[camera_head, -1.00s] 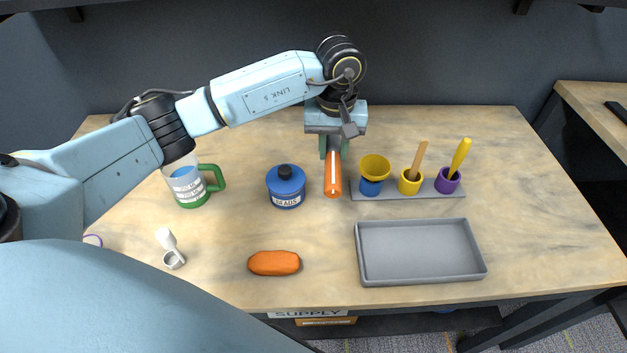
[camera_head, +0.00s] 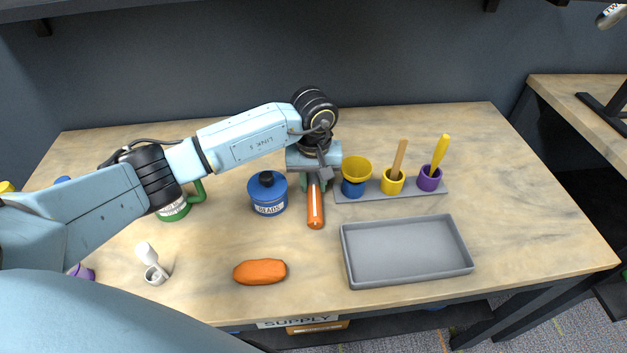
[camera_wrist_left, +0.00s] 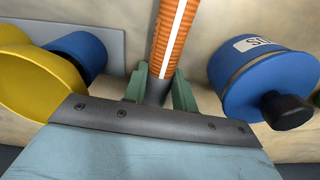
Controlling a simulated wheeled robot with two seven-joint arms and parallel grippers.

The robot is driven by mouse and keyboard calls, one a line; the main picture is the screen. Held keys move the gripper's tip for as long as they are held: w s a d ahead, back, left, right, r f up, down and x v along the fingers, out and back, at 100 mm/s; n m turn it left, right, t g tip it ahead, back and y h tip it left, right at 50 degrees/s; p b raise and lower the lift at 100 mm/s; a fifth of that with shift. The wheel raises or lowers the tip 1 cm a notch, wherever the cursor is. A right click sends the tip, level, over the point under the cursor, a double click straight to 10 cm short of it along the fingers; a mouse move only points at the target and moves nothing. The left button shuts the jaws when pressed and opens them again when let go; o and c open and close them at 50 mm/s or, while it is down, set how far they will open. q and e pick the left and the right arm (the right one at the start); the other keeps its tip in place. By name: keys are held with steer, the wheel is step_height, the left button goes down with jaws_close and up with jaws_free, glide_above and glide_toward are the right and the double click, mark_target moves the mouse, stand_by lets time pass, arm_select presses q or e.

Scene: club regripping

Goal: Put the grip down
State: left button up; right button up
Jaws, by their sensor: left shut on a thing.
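The grip is an orange ribbed cylinder with a white stripe (camera_head: 315,208). It points toward the front of the table in the head view. My left gripper (camera_head: 314,181) is shut on its back end, between the blue jar and the cup rack. In the left wrist view the grip (camera_wrist_left: 178,40) rises from between the green fingers of my left gripper (camera_wrist_left: 160,88). The grip is low over the wooden table; I cannot tell whether it touches the wood. My right gripper is not in view.
A blue jar (camera_head: 268,197) stands just left of the grip. A rack (camera_head: 362,196) with cups is close on its right. A grey tray (camera_head: 346,255) lies front right. An orange lump (camera_head: 260,271) and a white scoop (camera_head: 153,263) lie in front. Bare wood surrounds the grip's front end.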

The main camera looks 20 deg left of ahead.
arm_select(q)
steer(key=o, duration=1)
